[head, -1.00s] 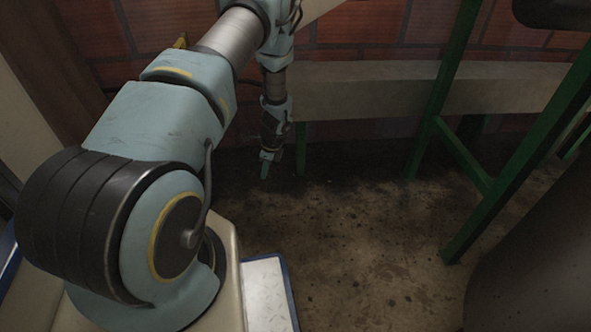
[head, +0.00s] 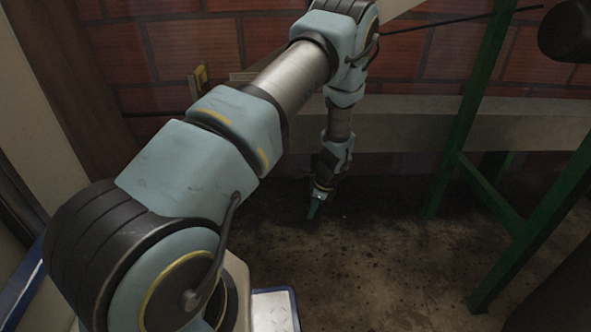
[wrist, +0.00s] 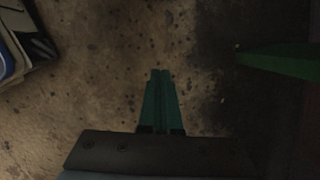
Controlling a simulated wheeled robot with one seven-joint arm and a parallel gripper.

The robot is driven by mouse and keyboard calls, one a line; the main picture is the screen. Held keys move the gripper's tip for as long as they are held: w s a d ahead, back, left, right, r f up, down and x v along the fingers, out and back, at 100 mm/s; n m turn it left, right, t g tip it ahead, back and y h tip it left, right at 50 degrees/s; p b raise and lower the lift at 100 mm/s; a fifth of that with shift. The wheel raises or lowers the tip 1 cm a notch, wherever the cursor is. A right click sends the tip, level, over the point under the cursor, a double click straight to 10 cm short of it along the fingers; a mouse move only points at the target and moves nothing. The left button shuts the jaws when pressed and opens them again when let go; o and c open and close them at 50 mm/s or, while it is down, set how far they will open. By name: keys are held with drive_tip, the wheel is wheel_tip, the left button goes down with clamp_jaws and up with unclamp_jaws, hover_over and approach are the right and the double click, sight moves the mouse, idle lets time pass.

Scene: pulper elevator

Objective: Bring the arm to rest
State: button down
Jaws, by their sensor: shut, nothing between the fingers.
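My arm reaches from the lower left of the head view up to the top middle, then bends down. My gripper (head: 313,210) hangs at its end, pointing down above the dark, stained floor (head: 370,262). In the wrist view my gripper (wrist: 161,74) shows two green fingers side by side, shut with nothing held. Bare floor (wrist: 110,75) lies below the fingertips.
A green metal frame (head: 462,125) stands at the right, with a grey ledge (head: 410,125) along the brick wall (head: 420,62) behind. A dark rounded object (head: 567,30) is at the top right. The wrist view shows a green bar (wrist: 280,61) at right.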

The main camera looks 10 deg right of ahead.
drive_tip(key=a+r+n+h+p, duration=0.1)
drive_tip(key=a+r+n, duration=0.4)
drive_tip(key=r, duration=0.5)
drive_tip(key=a+r+n, duration=0.5)
drive_tip(key=a+r, duration=0.1)
drive_tip(key=r, duration=0.4)
drive_tip(key=s+a+r+n+h+p, duration=0.2)
drive_tip(key=s+a+r+n, duration=0.95)
drive_tip(key=s+r, duration=0.3)
wheel_tip(320, 180, up, 39)
drive_tip(key=p, duration=3.8)
drive_tip(key=shift+w, duration=0.3)
drive_tip(key=shift+f+n, duration=0.1)
drive_tip(key=shift+n, duration=0.15)
